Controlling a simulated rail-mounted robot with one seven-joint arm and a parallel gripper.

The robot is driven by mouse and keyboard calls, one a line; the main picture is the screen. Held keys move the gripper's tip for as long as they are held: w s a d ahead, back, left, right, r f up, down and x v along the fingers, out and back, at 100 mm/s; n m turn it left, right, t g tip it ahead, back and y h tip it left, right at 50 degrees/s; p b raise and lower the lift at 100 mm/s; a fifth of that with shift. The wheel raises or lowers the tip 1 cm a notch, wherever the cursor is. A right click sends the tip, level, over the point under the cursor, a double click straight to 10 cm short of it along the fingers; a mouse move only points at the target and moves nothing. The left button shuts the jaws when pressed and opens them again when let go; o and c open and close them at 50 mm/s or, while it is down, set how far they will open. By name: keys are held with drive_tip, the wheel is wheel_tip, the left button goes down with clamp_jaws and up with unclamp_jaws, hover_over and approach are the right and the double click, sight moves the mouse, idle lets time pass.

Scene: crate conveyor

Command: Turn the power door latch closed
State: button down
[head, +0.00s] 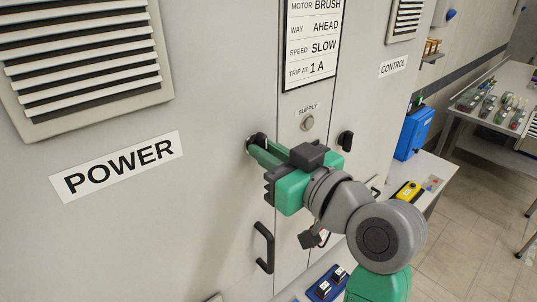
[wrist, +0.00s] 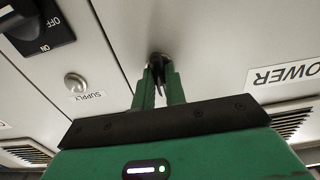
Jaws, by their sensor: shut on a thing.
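The power door latch (head: 257,138) is a small black turn knob on a round base at the right edge of the grey POWER door. My gripper (head: 259,149) is shut on it, with its green fingers reaching in from the right. In the wrist view the dark latch (wrist: 159,59) shows between and just beyond the fingertips (wrist: 158,74). The fingers hide much of the latch, so its exact angle is hard to tell.
A black pull handle (head: 264,247) is below the latch. A second black latch (head: 346,140) is on the CONTROL door, right of the SUPPLY lamp (head: 307,122). A blue box (head: 413,132) and a bench (head: 437,172) stand further right. The wrist view shows an OFF/ON switch (wrist: 37,22).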

drive_tip(key=c, duration=1.4)
unclamp_jaws()
drive_tip(key=shift+c, duration=0.2)
drive_tip(key=v, duration=0.7)
drive_tip(key=shift+s+d, duration=0.25)
drive_tip(key=shift+s, duration=0.05)
